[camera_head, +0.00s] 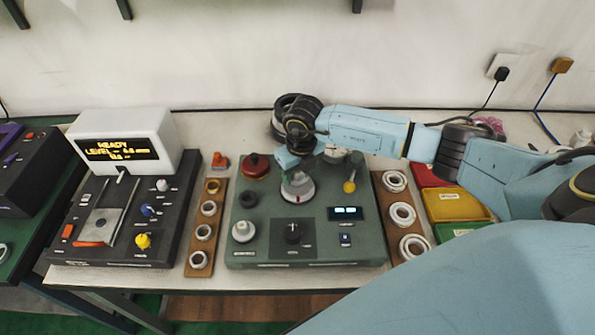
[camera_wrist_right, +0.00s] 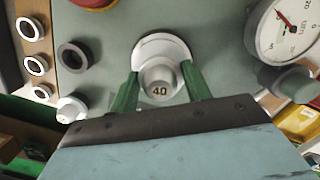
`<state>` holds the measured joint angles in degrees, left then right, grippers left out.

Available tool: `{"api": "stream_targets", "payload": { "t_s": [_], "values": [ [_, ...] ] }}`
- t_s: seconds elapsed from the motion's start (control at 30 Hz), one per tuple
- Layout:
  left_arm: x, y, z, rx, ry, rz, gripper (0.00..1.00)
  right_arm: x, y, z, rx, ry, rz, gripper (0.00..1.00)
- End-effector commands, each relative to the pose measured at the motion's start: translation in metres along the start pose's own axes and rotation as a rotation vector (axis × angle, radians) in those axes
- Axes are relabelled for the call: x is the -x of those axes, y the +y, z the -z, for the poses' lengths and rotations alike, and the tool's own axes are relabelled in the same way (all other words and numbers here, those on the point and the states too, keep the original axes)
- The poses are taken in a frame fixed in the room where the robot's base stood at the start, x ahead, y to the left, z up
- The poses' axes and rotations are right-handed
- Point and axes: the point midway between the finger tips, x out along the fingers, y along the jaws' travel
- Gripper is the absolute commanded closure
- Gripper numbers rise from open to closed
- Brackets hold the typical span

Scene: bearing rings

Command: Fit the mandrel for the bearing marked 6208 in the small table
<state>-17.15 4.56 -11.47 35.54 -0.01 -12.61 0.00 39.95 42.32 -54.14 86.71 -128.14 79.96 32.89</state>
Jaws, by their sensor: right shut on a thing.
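My right gripper (camera_head: 298,176) is over the middle of the green machine panel (camera_head: 270,215). In the right wrist view its two green fingers (camera_wrist_right: 158,92) are shut on a pale stepped mandrel (camera_wrist_right: 160,76) marked 40. The mandrel stands over the small round white table (camera_wrist_right: 165,44), which shows in the head view (camera_head: 297,196) below the gripper. I cannot tell whether the mandrel is fully seated. In the head view the gripper mostly hides it. No 6208 marking is readable. My left gripper is not in view.
A pale knob-like piece (camera_head: 243,231), a dark ring (camera_head: 248,200) and a red button (camera_head: 255,166) are on the panel's left. A gauge (camera_wrist_right: 285,30) is close right. Wooden boards with rings (camera_head: 203,232) flank the panel. A display machine (camera_head: 125,145) stands left; coloured bins (camera_head: 455,206) stand right.

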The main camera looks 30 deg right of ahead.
Motion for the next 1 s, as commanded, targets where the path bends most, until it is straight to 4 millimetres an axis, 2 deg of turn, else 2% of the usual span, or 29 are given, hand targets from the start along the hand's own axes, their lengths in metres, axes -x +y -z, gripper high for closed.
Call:
{"api": "stream_targets", "payload": {
  "t_s": [0.47, 1.0],
  "values": [
    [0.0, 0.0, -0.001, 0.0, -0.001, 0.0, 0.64, 0.001, 0.0, -0.001, 0.0, -0.003, 0.0, 0.88],
    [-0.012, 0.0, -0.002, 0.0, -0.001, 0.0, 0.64, -0.014, 0.0, 0.001, 0.0, -0.002, -0.001, 0.88]
  ]
}}
